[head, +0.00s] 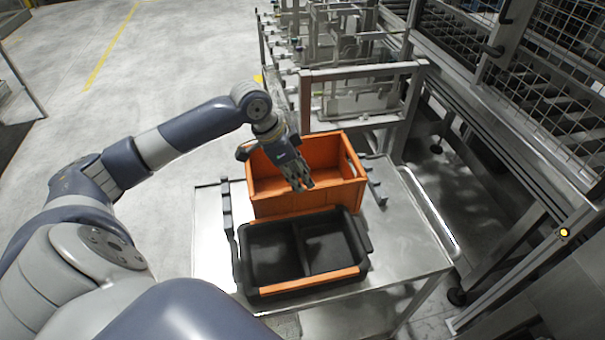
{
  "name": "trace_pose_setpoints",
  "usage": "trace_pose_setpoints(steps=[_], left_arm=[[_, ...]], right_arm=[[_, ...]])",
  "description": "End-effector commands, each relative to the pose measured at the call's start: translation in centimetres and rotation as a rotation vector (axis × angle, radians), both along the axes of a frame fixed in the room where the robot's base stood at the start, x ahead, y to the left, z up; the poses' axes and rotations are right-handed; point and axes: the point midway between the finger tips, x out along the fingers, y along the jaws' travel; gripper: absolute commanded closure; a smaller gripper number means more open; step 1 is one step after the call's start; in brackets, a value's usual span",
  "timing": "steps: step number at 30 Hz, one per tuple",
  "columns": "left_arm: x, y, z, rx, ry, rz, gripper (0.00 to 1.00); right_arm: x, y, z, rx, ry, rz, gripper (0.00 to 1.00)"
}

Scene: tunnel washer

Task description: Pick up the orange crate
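The orange crate (275,203) sits on a metal table, behind a black tray. Its open top faces up and its inside looks empty where I can see it. A handle slot shows in its right wall. My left gripper (300,184) reaches over the crate from the left, pointing down above its opening near the front wall. The gripper hides part of the crate's inside. I cannot tell whether its fingers touch the crate, or whether they are open or shut. My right gripper is not in view.
The black two-compartment tray (363,242) with orange edging stands in front of the crate. Dark brackets flank both on the metal table (412,245). A metal frame with pipes (365,72) stands behind. Mesh-panelled machinery (560,65) is on the right. The floor at left is clear.

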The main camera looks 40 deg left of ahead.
Motion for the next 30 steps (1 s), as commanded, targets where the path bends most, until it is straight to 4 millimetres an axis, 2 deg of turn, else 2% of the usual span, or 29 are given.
trace_pose_setpoints(steps=[4, 7, 14, 24, 30], left_arm=[[0.6, -0.8, -2.1, -0.004, 0.005, -0.001, 0.7], [1.1, -1.1, -3.5, -0.004, 0.003, -0.001, 0.7], [1.7, -1.6, -5.1, -0.002, 0.003, 0.0, 0.7], [3.4, -2.8, -8.9, -0.001, 0.002, -0.001, 0.7], [3.5, -2.8, -9.4, 0.001, 0.001, -0.001, 0.7]], right_arm=[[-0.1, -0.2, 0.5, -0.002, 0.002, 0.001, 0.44], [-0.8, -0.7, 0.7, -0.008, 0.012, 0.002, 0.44], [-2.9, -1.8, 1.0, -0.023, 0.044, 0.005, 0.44], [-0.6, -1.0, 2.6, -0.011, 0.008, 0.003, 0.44], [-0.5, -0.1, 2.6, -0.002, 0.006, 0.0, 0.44]])
